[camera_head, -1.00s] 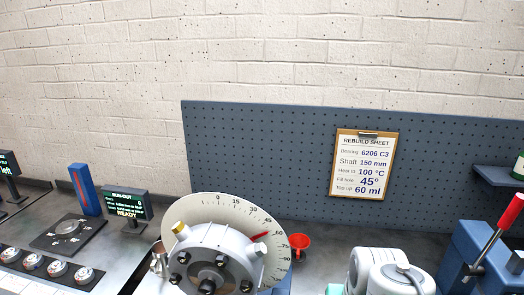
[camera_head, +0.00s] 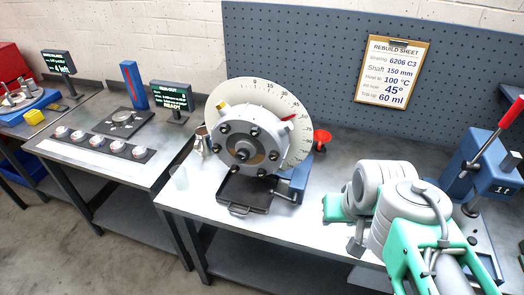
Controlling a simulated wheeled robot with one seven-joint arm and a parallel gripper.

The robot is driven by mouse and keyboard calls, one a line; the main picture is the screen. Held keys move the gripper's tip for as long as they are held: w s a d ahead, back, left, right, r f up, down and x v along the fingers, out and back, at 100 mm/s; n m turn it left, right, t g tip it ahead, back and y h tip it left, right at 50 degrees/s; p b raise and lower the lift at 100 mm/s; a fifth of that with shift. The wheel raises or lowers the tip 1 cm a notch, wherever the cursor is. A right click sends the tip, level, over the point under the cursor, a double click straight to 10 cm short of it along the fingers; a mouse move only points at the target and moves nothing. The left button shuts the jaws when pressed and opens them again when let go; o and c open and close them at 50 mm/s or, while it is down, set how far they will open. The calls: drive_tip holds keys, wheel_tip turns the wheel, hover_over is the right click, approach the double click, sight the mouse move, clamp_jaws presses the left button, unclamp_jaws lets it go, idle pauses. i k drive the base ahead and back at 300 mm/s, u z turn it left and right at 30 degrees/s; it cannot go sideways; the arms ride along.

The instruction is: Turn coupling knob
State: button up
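The likely coupling knob is the dark hub (camera_head: 242,154) at the centre of a round grey housing (camera_head: 268,124) with a ring of dark bolts. I cannot be sure which part the task means. A cream dial plate (camera_head: 301,148) with degree marks stands behind the housing. A red pointer (camera_head: 288,118) shows at the housing's upper right, and a yellow plug (camera_head: 221,105) at its upper left. My grey and green arm is at the lower right, apart from the housing. Its gripper cannot be made out.
A dark tray (camera_head: 240,210) lies below the housing. A red funnel (camera_head: 321,138) is to its right and a metal cup (camera_head: 201,140) to its left. A blue press (camera_head: 470,150) with a red lever stands at right. The rebuild sheet (camera_head: 392,70) reads 45°.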

sight(241, 156)
drive_tip(key=u, duration=2.4)
drive_tip(key=k, duration=1.1)
drive_tip(key=z, duration=1.4)
